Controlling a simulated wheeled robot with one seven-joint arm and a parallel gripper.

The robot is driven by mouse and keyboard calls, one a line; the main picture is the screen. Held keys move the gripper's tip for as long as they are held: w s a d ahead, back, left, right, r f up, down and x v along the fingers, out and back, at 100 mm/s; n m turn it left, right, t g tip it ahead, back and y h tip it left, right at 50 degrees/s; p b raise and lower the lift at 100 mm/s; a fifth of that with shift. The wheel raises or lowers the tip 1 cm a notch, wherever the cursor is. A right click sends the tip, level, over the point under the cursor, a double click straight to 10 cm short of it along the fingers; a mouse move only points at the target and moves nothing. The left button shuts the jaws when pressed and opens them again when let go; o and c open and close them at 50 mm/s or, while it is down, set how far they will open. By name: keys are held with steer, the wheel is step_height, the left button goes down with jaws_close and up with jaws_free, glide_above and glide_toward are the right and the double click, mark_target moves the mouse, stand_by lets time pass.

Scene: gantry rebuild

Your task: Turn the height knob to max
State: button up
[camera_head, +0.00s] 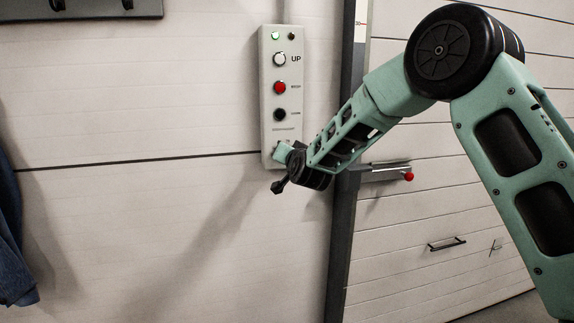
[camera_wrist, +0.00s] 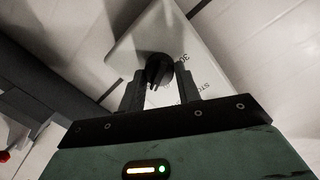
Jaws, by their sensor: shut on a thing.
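A pale control panel (camera_head: 281,95) hangs upright on the wall, with a green lamp, a white button by the word UP, a red button and a black button. My gripper is at the panel's lower end, where my arm hides most of it in the head view. In the wrist view my gripper (camera_wrist: 160,80) has its two dark fingers on either side of the black height knob (camera_wrist: 154,66), shut on it. The knob sits on the pale panel face (camera_wrist: 135,40), with small printed marks to its right. I cannot read the knob's setting.
A dark vertical post (camera_head: 344,230) stands right of the panel. A metal latch with a red ball end (camera_head: 409,177) sticks out beside it. A dark rack with hooks (camera_head: 80,9) is at the upper left, and blue cloth (camera_head: 14,240) hangs at the left edge.

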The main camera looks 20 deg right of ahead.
steer(key=shift+m+b, duration=0.45)
steer(key=shift+m, duration=0.05)
steer(key=o, duration=1)
steer(key=shift+s, duration=0.1)
steer(key=s+b, duration=0.1)
steer(key=s, duration=0.4)
steer(key=s+r+b, duration=0.1)
steer(key=s, duration=0.5)
steer(key=s+b, duration=0.1)
steer(key=s, duration=0.5)
steer(key=shift+r, duration=0.4)
steer(key=shift+s, duration=0.1)
